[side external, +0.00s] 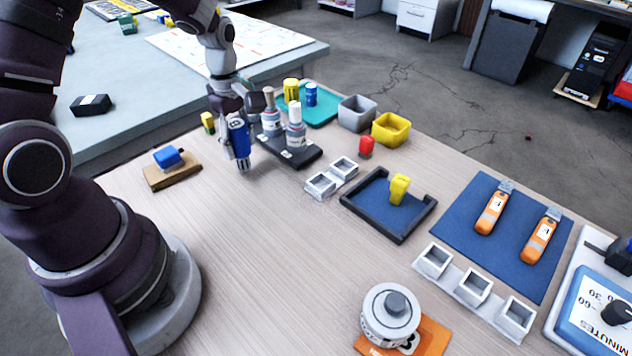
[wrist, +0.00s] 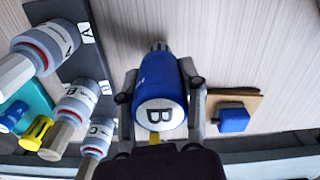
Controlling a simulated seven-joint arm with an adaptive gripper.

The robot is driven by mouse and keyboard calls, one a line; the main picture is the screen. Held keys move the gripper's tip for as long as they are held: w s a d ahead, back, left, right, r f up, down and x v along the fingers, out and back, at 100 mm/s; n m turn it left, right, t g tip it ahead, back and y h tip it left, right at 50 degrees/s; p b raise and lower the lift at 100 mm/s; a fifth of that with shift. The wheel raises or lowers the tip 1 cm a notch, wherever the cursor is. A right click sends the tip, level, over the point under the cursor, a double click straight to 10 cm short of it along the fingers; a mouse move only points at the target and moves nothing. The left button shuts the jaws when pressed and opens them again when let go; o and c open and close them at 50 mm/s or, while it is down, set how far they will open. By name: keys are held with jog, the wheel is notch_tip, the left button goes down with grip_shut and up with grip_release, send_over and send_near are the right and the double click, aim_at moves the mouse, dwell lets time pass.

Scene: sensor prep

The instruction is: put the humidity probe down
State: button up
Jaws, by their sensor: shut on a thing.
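The humidity probe, a blue cylinder (side external: 239,141) with a white B label and a ribbed grey tip, is in my gripper (side external: 235,128). In the wrist view my gripper (wrist: 162,92) has a finger on each side of the probe (wrist: 158,90), shut on it. In the side external view the probe is nearly upright, tip down, over bare wood table left of the dark bottle rack (side external: 302,158). Its tip is close to the table; I cannot tell whether it touches.
A blue block on a wooden board (side external: 172,176) lies to the left. A blue tray with dark walls (side external: 378,222) and small white boxes (side external: 321,185) lie to the right.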

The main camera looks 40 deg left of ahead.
jog(key=shift+f, duration=0.45)
jog(key=o, duration=1.2)
jog(key=shift+f, duration=0.1)
